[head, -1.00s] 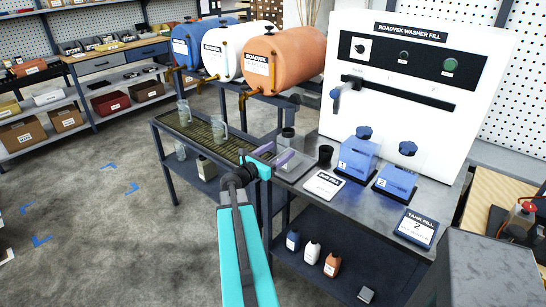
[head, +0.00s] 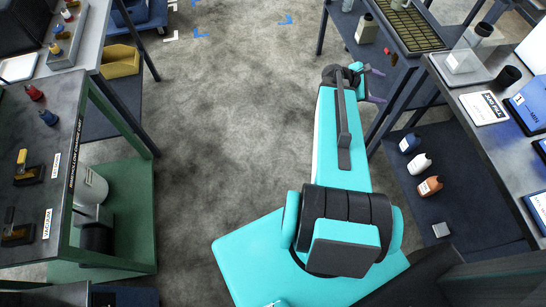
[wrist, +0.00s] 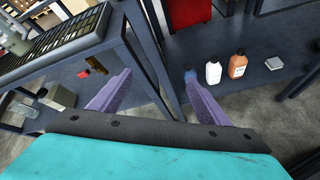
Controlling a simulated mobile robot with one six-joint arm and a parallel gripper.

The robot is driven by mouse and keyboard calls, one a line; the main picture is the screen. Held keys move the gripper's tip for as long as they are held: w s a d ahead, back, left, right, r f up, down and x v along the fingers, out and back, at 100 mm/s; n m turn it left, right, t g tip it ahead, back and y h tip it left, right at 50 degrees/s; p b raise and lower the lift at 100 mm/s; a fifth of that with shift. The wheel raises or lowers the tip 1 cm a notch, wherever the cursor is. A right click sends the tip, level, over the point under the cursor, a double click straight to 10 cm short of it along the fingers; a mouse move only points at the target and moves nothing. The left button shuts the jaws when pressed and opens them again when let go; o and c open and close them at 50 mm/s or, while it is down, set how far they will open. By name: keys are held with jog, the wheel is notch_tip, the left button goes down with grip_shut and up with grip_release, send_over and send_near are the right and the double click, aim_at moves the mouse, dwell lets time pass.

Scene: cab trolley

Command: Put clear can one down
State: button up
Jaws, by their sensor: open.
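My gripper (head: 378,84) is open and empty, out past the left edge of the bench. In the wrist view its two purple fingers (wrist: 158,92) stand wide apart with nothing between them. A clear can with a dark cap (head: 463,62) stands upright on the bench at the right, apart from my gripper. I see no number on it.
Small bottles (head: 419,163) stand on the bench's lower shelf. A vacuum-labelled cart (head: 75,145) is at the left. The floor (head: 225,120) between is clear.

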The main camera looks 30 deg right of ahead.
jog(key=a+f+m+y, duration=0.2)
jog(key=a+f+y, duration=0.1)
jog(key=a+f, duration=0.75)
jog(key=a+f+m+y, duration=0.25)
jog(key=a+f, duration=0.45)
jog(key=a, duration=0.7)
jog(key=s+a+f+m+g+y, duration=0.1)
jog(key=s+a+f+y, duration=0.1)
jog(key=a, duration=0.7)
jog(key=s+a+f+m+g+y, duration=0.1)
jog(key=s+a+f+m+y, duration=0.1)
jog(key=s+a, duration=0.4)
jog(key=s+a+f+m+g+y, duration=0.1)
jog(key=s+a+f, duration=0.3)
jog(key=a, duration=0.8)
jog(key=shift+s+a+f+m+y, duration=0.35)
jog(key=shift+s+m+y, duration=0.2)
jog(key=shift+m+y, duration=0.2)
jog(key=shift+f+b, duration=0.55)
jog(key=shift+b, duration=0.15)
jog(key=shift+c, duration=0.4)
